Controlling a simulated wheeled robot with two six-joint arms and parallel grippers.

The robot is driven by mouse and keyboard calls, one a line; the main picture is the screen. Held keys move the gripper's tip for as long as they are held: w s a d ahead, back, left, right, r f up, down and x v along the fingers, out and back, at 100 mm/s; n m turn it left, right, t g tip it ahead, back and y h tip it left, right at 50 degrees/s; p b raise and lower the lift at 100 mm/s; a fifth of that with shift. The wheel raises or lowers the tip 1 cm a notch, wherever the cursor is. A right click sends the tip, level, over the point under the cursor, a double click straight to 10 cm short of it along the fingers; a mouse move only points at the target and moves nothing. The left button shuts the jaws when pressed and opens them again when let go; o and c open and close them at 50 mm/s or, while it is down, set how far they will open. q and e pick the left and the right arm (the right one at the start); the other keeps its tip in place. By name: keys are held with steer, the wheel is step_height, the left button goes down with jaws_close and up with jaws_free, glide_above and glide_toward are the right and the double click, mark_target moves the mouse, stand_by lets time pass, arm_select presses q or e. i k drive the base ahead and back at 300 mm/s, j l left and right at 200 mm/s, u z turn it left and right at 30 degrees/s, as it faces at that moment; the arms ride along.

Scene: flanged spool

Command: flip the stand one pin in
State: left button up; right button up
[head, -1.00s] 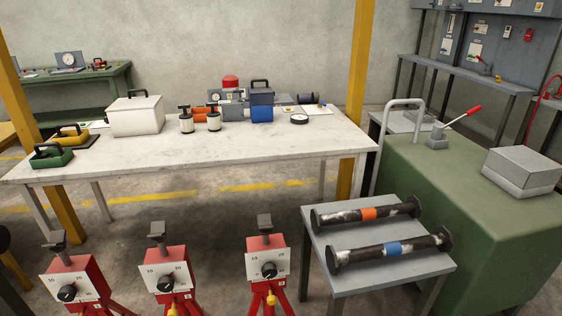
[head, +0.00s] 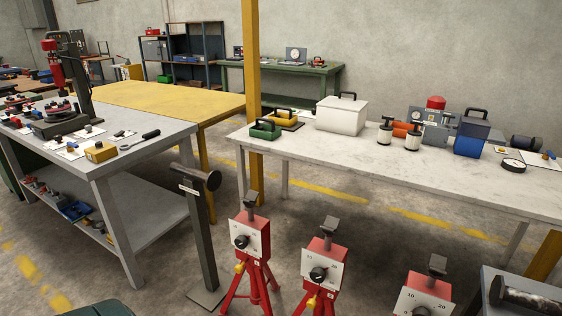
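Three red tripod stands are in the head view: a left one (head: 250,242), a middle one (head: 322,268) and a right one (head: 424,296) cut by the bottom edge. Each has a pale dial plate, a black knob and a grey block on top. A yellow piece (head: 239,267) hangs below the left plate, and another yellow piece (head: 311,302) below the middle one. I cannot tell which stand is number one, or whether a pin is in. Neither of my grippers is in view.
A grey post (head: 199,235) with a round dark head stands left of the tripods. A grey two-level bench (head: 150,140) with tools is at left. A white table (head: 330,158) with boxes is behind. A small table with a dark spool (head: 530,300) is at lower right.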

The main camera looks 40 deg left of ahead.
mark_target(238, 269)
steer(key=u, duration=1.75)
